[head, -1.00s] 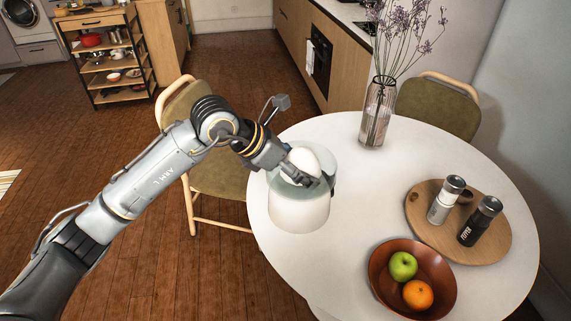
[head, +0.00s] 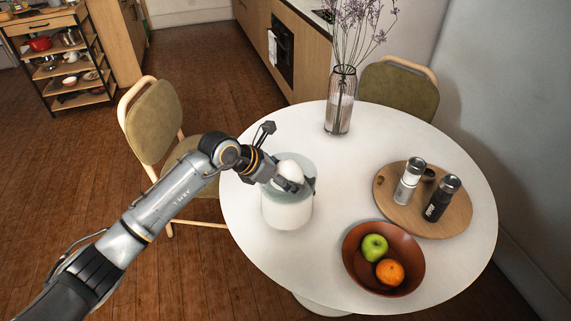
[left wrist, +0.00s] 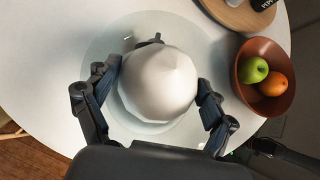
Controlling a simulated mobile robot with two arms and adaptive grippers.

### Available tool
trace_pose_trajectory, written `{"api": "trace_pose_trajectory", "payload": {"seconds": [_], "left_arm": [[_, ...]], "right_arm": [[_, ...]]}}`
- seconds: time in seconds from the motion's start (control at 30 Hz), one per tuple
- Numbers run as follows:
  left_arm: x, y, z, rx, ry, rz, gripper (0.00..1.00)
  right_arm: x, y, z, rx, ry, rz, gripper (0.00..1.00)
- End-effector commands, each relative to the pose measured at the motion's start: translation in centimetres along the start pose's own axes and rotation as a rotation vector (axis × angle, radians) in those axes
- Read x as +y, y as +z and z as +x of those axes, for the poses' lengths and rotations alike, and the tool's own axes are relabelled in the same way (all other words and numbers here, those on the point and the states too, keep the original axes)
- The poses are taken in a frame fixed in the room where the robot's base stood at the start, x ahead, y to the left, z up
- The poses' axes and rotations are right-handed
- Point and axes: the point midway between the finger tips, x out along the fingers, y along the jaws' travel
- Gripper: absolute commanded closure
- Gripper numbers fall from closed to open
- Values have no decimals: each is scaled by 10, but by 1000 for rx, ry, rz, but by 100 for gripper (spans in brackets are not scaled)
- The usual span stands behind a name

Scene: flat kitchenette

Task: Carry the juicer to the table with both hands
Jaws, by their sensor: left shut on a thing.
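The juicer (head: 287,211) has a white base, a pale glassy rim and a white dome. It is upright at the left side of the round white table (head: 330,245); I cannot tell whether its base touches the tabletop. My left gripper (head: 296,183) reaches over it from the left and is shut on its dome. In the left wrist view the dome (left wrist: 158,80) fills the space between the two dark fingers of my left gripper (left wrist: 152,98), with the clear rim around it. My right gripper is not in view.
A brown bowl (head: 356,274) with an apple and an orange stands right of the juicer. A round wooden board (head: 452,214) holds two shakers. A glass vase (head: 340,105) with flowers stands at the back. Chairs (head: 152,125) stand at the left and back right. The table's middle is clear.

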Motion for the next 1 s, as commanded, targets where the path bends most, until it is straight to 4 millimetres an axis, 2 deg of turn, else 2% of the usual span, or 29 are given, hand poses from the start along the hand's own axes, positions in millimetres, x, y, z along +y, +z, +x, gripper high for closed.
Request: {"api": "trace_pose_trajectory", "payload": {"seconds": [0.03,0.37,0.4,0.47,0.5,1.0], "left_arm": [[1,8,-3,-19,3,4,80],[1,5,0,-20,5,6,80],[0,-2,3,-5,1,2,15],[0,-2,3,-5,1,2,3],[0,-2,3,-5,1,2,0],[0,-1,2,-3,1,1,0]], "right_arm": [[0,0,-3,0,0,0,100],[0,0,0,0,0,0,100],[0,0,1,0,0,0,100],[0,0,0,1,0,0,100],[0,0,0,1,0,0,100],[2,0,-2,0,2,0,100]]}}
